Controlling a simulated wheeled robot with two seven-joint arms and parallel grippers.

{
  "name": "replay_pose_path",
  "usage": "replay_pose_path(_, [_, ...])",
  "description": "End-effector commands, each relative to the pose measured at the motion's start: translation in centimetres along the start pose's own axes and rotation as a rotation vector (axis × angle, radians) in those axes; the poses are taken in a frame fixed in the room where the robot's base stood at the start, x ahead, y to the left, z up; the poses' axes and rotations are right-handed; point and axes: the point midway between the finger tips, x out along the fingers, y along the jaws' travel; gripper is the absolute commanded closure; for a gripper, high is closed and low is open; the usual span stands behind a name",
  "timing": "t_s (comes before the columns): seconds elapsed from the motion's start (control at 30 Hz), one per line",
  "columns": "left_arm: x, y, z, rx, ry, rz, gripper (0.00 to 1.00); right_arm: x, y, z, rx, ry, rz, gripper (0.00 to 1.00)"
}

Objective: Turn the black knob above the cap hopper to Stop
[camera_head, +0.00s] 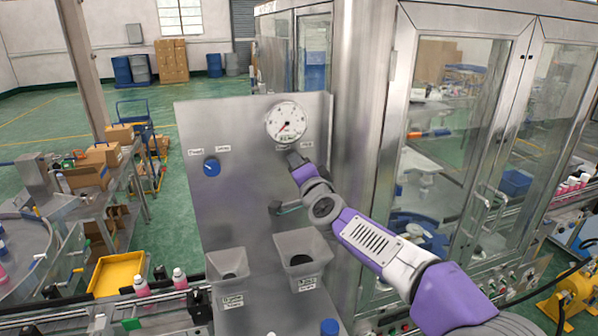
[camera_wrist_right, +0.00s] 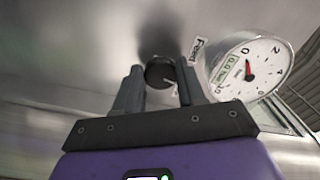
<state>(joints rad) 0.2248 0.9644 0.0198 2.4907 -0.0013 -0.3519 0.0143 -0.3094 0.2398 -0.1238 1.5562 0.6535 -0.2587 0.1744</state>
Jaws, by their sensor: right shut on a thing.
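The black knob (camera_wrist_right: 159,72) is on the steel panel (camera_head: 240,190), between the two fingers of my right gripper (camera_wrist_right: 160,88), which is shut on it. A white mark shows on the knob's face, and a "Feed" label (camera_wrist_right: 196,52) is beside it. In the head view my right gripper (camera_head: 293,158) reaches the panel just below the gauge and hides the knob. Two small labels flank that spot; I cannot read which one says Stop. Below it is a grey hopper (camera_head: 285,250) with a dark opening. My left gripper is not in view.
A round pressure gauge (camera_head: 287,122) sits directly above my right gripper. A blue knob (camera_head: 211,167) is left on the same panel. A second grey hopper (camera_head: 213,265) is at lower left. A glass-doored steel cabinet (camera_head: 395,130) stands close on the right.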

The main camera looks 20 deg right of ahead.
Motion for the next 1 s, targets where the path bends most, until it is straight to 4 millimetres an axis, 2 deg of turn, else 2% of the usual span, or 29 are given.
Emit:
replay_pose_path(0.5, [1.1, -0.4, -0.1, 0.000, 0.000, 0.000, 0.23, 0.0, -0.1, -0.1, 0.423, 0.001, 0.001, 0.91])
replay_pose_path(1.0, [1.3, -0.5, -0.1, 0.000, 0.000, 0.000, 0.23, 0.0, -0.1, -0.1, 0.568, 0.001, 0.002, 0.91])
